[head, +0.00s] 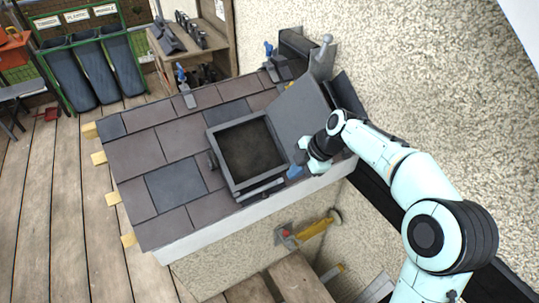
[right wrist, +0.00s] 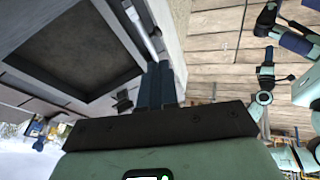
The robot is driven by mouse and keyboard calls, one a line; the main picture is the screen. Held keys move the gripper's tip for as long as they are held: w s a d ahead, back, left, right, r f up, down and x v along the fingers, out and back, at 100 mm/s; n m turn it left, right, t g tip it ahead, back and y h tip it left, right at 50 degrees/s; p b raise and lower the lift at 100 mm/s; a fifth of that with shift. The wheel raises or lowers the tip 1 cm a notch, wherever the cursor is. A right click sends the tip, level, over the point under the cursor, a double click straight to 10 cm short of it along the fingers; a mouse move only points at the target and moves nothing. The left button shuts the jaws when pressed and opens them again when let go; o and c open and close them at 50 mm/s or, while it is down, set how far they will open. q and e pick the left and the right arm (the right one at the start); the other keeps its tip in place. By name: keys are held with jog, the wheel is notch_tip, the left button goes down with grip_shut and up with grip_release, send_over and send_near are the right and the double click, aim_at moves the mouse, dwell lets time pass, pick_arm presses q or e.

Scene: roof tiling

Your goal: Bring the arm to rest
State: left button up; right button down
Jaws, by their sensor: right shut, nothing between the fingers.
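My right arm reaches in from the lower right of the head view. Its gripper (head: 296,171) is beside the right edge of the roof window, near the hinge side of the raised lid. In the right wrist view, the gripper's dark blue fingers (right wrist: 158,86) are together with nothing between them. The roof window (head: 252,152) is a grey frame with a dark opening, set in the tiled roof (head: 150,155). Its grey lid (head: 300,115) stands open. The window's frame also shows in the right wrist view (right wrist: 105,80). My left gripper is not seen in the head view.
A rough plaster wall (head: 440,70) rises behind the arm. A yellow-handled tool (head: 315,228) lies below the eave. Blue-handled clamps (head: 186,88) stand at the roof's top edge. Dark bins (head: 92,70) and a workbench (head: 205,50) are farther back.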

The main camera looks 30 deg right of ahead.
jog(key=s+a+f+m+g+p, duration=0.1)
jog(key=s+a+f+m, duration=0.15)
jog(key=f, duration=0.65)
jog(key=s+a+f+m+g, duration=0.1)
jog(key=a+f+m, duration=0.25)
jog(key=f, duration=0.45)
jog(key=s+a+f+m+g+p, duration=0.15)
jog(key=f+m, duration=0.25)
jog(key=f, duration=0.5)
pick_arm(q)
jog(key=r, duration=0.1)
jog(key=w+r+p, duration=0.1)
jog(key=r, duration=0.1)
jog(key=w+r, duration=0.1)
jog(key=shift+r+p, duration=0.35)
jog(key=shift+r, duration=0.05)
pick_arm(e)
jog(key=s+a+f+m, duration=0.3)
jog(key=s, duration=0.5)
jog(key=s+a+f+m+g, duration=0.1)
jog(key=s+a+f+m, duration=0.3)
jog(key=s, duration=0.3)
jog(key=s+a+f+m, duration=0.3)
jog(key=s+f+m, duration=0.1)
jog(key=s, duration=0.4)
jog(key=shift+s+a+h, duration=0.3)
jog(key=shift+a, duration=0.1)
